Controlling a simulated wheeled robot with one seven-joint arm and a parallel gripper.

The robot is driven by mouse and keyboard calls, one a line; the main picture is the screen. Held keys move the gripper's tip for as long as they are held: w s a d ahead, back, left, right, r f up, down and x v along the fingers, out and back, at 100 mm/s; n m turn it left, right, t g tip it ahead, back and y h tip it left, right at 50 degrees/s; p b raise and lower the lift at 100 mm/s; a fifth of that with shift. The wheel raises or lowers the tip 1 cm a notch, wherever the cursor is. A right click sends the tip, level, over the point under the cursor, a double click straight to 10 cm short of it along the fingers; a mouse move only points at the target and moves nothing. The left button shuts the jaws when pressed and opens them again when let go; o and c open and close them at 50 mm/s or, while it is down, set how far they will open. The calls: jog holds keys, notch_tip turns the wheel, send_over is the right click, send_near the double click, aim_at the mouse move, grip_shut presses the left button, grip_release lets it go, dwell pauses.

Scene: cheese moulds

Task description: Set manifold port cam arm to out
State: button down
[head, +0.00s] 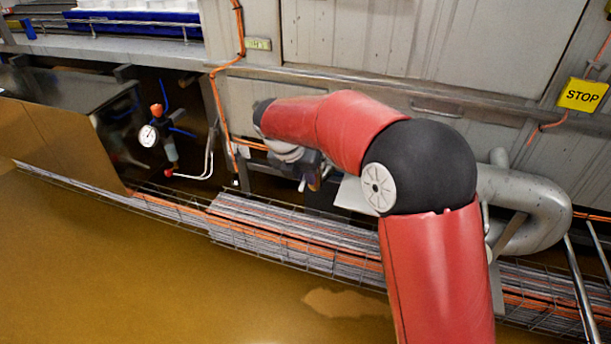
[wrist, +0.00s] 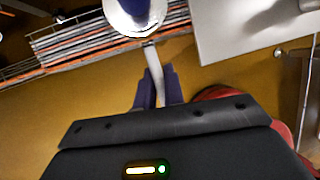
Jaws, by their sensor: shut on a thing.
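In the wrist view, a pale, slim arm (wrist: 152,58), apparently the manifold port cam arm, runs down from a round metal fitting (wrist: 160,12) at the top edge. My gripper (wrist: 159,78) has its two blue-purple fingers on either side of this arm and is shut on it. In the head view my gripper (head: 314,180) is low in front of the grey cabinet, at the end of my red arm. The cam arm cannot be made out there, and I cannot tell its setting.
A pressure gauge (head: 148,136) with red-tipped fittings stands in the dark recess on the left. A wire cable tray (head: 290,235) runs along the wall's foot. A thick grey pipe (head: 535,215) is to the right. The brown floor (head: 170,290) in front is clear.

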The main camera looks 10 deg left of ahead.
jog(key=c, duration=1.6)
grip_release()
jog(key=v, duration=0.7)
jog(key=shift+r, duration=0.35)
jog(key=shift+a, duration=0.1)
